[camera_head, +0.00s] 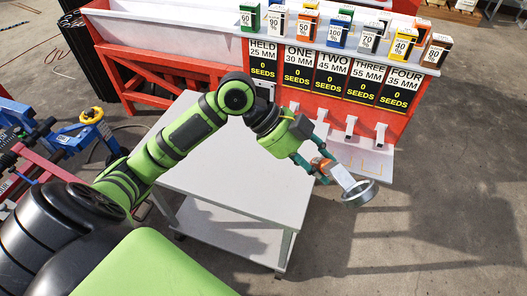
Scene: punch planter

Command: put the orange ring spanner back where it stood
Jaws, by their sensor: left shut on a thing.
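My left gripper (320,167) is shut on what looks like the orange ring spanner (343,178). Its orange part shows between the fingers. A pale flat shank runs down to the right and ends in a grey metal ring. The gripper holds it in front of the red planter stand, at the right side of the white table; I cannot tell how high above the floor it is. The place where the spanner stood cannot be made out. My right gripper is not in view.
The white table (235,175) is bare beside my left arm. The red planter stand (300,75) carries several small numbered boxes and black seed labels, with white spouts below. Coloured racks with a blue-and-yellow tool (88,124) stand at the left. Floor at right is clear.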

